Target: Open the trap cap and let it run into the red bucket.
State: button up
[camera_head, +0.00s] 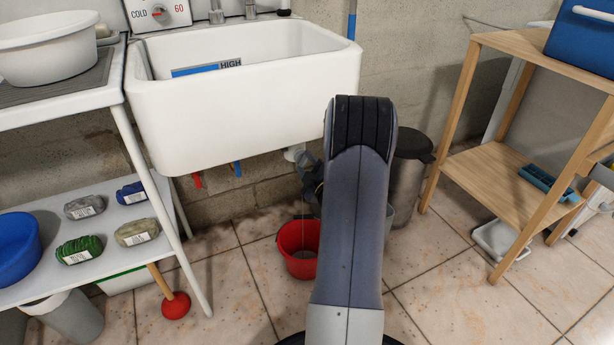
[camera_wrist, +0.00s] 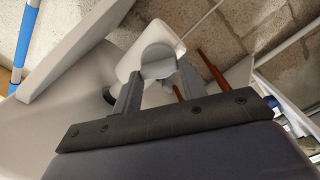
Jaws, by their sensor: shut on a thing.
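The white trap (camera_head: 295,152) hangs under the sink in the head view, mostly hidden behind my arm. In the wrist view the trap's round cap (camera_wrist: 158,62) sits between my gripper's two grey fingers (camera_wrist: 158,82), which are shut on it. In the head view my gripper (camera_head: 309,178) is dark and partly hidden by my arm, under the sink. The red bucket (camera_head: 298,240) stands on the floor below it, with something grey inside. A thin pale line runs down from the trap area into the bucket; I cannot tell for sure that it is water.
The white sink (camera_head: 240,110) is above, with a red valve (camera_head: 197,180) and a blue valve (camera_head: 236,168) beneath. A dark-lidded bin (camera_head: 410,160) stands right of my arm. A metal shelf (camera_head: 60,285) is at left, a wooden shelf (camera_head: 490,165) at right. The front floor is partly clear.

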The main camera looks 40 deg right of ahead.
jog(key=n+b, duration=0.1)
jog(key=n, duration=0.3)
jog(key=shift+a+f+n, duration=0.1)
jog(key=shift+f+n, duration=0.05)
jog(key=shift+n, duration=0.15)
jog(key=n, duration=0.6)
jog(key=shift+f+n, duration=0.1)
jog(key=shift+n, duration=0.2)
jog(key=n, duration=0.6)
jog(key=shift+f, duration=0.1)
jog(key=n, duration=0.5)
jog(key=shift+d, duration=0.2)
jog(key=shift+n, duration=0.4)
jog(key=o, duration=1)
jog(key=shift+s, duration=0.1)
